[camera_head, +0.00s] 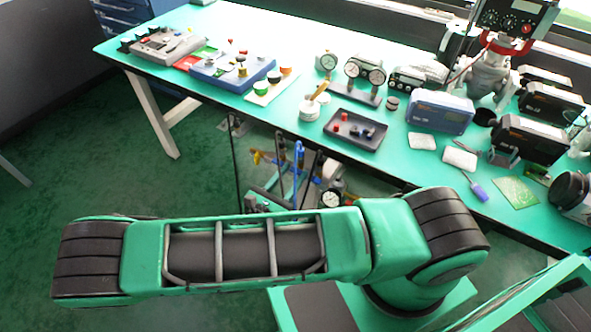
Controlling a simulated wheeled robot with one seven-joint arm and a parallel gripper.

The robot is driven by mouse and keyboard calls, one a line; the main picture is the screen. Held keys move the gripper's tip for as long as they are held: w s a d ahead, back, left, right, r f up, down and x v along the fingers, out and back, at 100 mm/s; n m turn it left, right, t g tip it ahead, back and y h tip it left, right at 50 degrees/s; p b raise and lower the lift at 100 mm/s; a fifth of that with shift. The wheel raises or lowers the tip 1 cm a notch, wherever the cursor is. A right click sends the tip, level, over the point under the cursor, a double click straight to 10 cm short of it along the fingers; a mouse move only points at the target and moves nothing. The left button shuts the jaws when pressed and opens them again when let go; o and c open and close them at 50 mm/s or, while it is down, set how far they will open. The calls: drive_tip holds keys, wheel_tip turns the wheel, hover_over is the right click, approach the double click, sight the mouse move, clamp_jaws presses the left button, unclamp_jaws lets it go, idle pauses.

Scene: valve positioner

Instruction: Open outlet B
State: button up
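I cannot tell which part is outlet B; no readable label marks it.
A green-topped workbench (290,45) runs across the back. It carries a dark tray (355,130), a blue box (440,111), gauges (365,72), button panels (232,71) and a valve with a positioner (490,70). Green floor (110,160) is clear at left.

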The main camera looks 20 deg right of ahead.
drive_tip(key=shift+x, duration=1.2)
drive_tip(key=c, duration=0.8)
drive_tip(key=shift+o, duration=0.2)
drive_tip(key=shift+m, duration=0.7)
drive_tip(key=shift+a, duration=0.1)
drive_tip(key=o, duration=0.8)
drive_tip(key=shift+c, duration=0.2)
